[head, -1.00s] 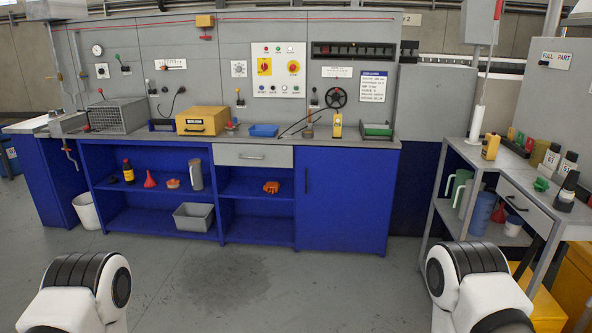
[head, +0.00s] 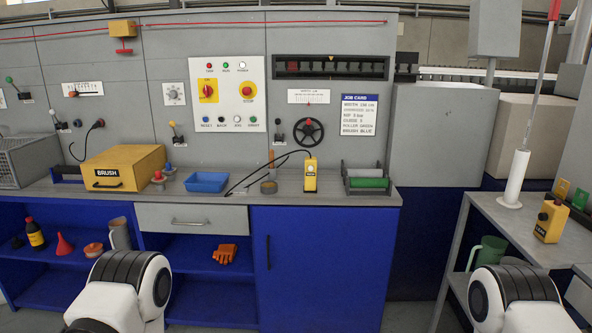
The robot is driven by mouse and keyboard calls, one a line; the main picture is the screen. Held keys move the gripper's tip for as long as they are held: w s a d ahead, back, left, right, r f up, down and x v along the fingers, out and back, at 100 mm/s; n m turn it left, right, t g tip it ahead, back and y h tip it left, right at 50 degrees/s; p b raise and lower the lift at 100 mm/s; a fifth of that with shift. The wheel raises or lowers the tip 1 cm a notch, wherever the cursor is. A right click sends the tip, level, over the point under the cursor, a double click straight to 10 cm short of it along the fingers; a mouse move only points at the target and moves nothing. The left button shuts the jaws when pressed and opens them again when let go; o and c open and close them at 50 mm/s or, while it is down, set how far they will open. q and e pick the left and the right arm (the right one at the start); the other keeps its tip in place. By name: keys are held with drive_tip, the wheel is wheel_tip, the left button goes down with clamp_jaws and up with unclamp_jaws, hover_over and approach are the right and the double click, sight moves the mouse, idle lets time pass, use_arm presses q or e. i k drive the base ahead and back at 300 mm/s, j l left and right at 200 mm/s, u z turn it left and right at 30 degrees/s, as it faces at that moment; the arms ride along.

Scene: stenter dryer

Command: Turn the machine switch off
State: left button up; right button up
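The white control panel (head: 227,122) is on the grey wall of the machine, above the bench. On its left is a red rotary switch (head: 208,90) on a yellow plate with small lettering; I cannot read its position for certain. Three small lamps sit above and a row of labelled buttons below. Only upper links of my two arms show at the bottom edge, well short of the panel. Neither of my grippers is in view.
The bench top (head: 330,197) carries a yellow BRUSH box (head: 123,166), a blue tray (head: 206,182), a yellow handset (head: 310,176) and a roller tray (head: 368,184). A black handwheel (head: 308,131) is right of the panel. A side table (head: 500,222) stands at right.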

sight(207, 90)
drive_tip(key=i+l+u, duration=0.35)
drive_tip(key=i, duration=0.15)
drive_tip(key=i+l+u, duration=0.7)
drive_tip(key=l, duration=0.4)
drive_tip(key=i+j, duration=0.05)
